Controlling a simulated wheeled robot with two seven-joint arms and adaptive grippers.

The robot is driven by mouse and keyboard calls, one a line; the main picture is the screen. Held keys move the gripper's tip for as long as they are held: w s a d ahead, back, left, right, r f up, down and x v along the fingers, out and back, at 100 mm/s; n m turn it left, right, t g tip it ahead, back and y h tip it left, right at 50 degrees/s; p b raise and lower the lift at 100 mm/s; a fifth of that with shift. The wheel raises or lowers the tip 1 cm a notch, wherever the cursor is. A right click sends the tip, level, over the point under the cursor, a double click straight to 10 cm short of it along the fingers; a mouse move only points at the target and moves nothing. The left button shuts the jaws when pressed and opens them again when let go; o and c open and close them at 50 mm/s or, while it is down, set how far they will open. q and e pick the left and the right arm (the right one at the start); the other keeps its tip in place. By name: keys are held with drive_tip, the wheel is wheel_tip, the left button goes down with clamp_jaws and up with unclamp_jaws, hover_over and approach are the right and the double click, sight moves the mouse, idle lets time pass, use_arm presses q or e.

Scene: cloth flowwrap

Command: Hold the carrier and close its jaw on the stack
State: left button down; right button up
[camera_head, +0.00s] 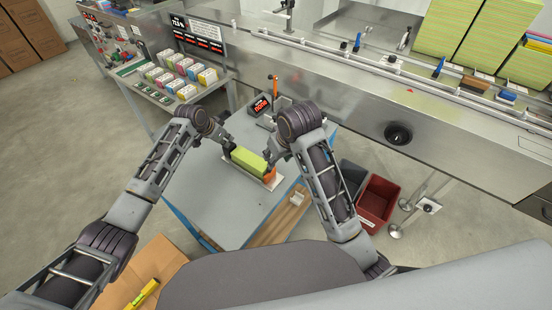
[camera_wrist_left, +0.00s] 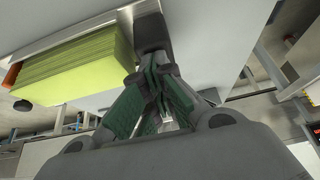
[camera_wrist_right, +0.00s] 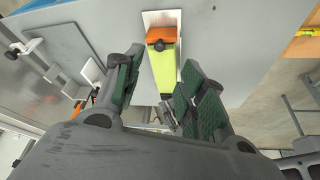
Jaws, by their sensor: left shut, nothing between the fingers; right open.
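The carrier is a pale metal plate (camera_head: 276,183) on the table, with a yellow-green stack (camera_head: 249,159) lying on it. The orange jaw (camera_head: 270,175) with a dark knob is at the stack's right end; it also shows in the right wrist view (camera_wrist_right: 160,35). A black end piece (camera_wrist_left: 151,30) stands at the opposite end in the left wrist view. My left gripper (camera_head: 229,146) is shut and empty, its fingertips close to that black piece; contact is unclear. My right gripper (camera_wrist_right: 163,57) is open, its fingers apart on either side of the jaw end in its wrist view.
A rack of colourful packs (camera_head: 180,75) is at the back left, and a steel conveyor machine (camera_head: 345,90) runs behind. A red bin (camera_head: 376,200) stands right.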

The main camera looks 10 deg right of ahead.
drive_tip(key=shift+r, duration=0.1)
drive_tip(key=shift+d, duration=0.1)
drive_tip(key=c, duration=0.5)
drive_tip(key=shift+d+f, duration=0.35)
drive_tip(key=shift+d, duration=0.1)
clamp_jaws()
drive_tip(key=shift+w+d+f+h, duration=0.55)
drive_tip(key=shift+d+f, duration=1.05)
drive_tip(key=shift+d, duration=6)
drive_tip(key=w+a+r+m+y, duration=0.1)
drive_tip(key=a+r+m+y, duration=0.1)
drive_tip(key=a, duration=0.5)
drive_tip(key=shift+r+m+y, duration=0.35)
drive_tip(key=shift+m+y, duration=0.35)
drive_tip(key=shift+y, duration=0.55)
